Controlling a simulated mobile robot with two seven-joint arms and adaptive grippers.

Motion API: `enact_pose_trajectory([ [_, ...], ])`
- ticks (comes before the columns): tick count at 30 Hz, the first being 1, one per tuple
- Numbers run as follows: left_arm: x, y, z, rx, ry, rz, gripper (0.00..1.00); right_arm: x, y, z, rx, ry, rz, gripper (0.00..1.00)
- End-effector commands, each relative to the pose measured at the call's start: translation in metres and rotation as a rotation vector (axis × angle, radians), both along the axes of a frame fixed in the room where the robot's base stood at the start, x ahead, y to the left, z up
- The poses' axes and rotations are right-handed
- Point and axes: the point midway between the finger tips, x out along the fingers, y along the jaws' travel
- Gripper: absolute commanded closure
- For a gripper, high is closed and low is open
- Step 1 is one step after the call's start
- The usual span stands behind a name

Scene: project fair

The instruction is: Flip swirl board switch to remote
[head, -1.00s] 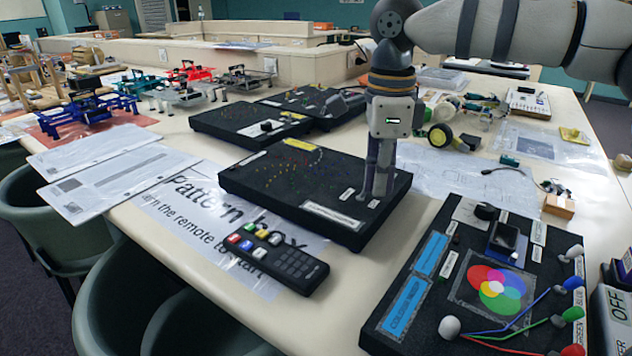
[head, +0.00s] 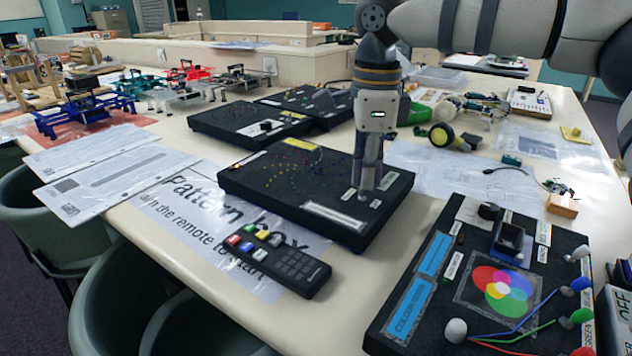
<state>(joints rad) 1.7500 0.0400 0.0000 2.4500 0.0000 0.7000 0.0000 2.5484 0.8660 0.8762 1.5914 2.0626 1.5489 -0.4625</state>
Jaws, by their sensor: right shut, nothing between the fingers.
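The swirl board, a black box with a spiral of small coloured lights (head: 252,188), lies flat in the middle of the table. Small white labels (head: 375,204) sit on its right part, with a long pale label along its front edge. My right gripper (head: 364,190) comes down from above onto this labelled part, its fingers together and empty. Its tips are at or just above the board's top, between the labels. The switch is small and mostly hidden by the fingertips, so I cannot tell its position or whether they touch it. My left gripper is not in view.
A black remote (head: 276,262) with coloured buttons lies in front of the board on a printed "Pattern box" sheet (head: 190,208). A colour-mixing board (head: 425,318) with wires and knobs is at front right. Two more black boards (head: 228,134) (head: 330,118) stand behind.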

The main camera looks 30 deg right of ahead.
Motion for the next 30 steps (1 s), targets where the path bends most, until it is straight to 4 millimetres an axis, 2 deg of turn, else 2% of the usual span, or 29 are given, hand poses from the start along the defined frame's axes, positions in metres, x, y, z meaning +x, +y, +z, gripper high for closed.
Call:
enact_pose_trajectory([
  [1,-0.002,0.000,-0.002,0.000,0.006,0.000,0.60,0.000,0.000,-0.005,-0.001,0.013,0.001,1.00],
  [9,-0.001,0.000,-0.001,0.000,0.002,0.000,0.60,0.000,0.000,-0.002,-0.003,0.012,0.000,1.00],
  [16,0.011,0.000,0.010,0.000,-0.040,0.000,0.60,-0.002,-0.001,0.025,-0.002,0.001,-0.001,1.00],
  [30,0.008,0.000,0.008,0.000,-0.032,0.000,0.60,-0.004,-0.002,0.067,-0.001,0.004,0.000,1.00],
])
